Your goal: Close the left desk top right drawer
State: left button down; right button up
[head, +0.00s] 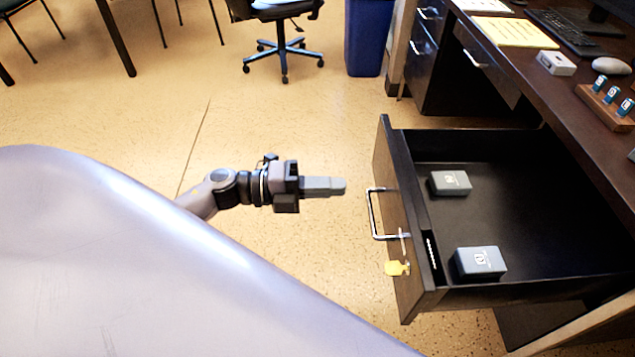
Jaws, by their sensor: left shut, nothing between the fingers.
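The open drawer (398,215) is dark brown and juts out to the left from the desk (560,95) at the right of the head view. Its front carries a metal bar handle (371,213) and a yellow tag (397,268). Two small grey boxes lie inside, one at the back (450,183) and one at the front (480,262). My left gripper (343,187) is shut and empty, pointing right at the drawer front. It looks a short way left of the handle, apart from it in the picture. My right gripper is not in view.
A swivel chair (284,50) and a blue bin (368,38) stand at the back. Other drawers (428,50) under the desk look shut. The desktop holds a keyboard (562,32), a mouse (611,66) and a wooden stand (604,107). Floor left of the drawer is clear.

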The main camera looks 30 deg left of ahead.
aim_at(395, 186)
pick_arm(q)
jog(key=x, duration=0.7)
jog(key=shift+w+d, duration=0.55)
jog(key=shift+d, duration=0.15)
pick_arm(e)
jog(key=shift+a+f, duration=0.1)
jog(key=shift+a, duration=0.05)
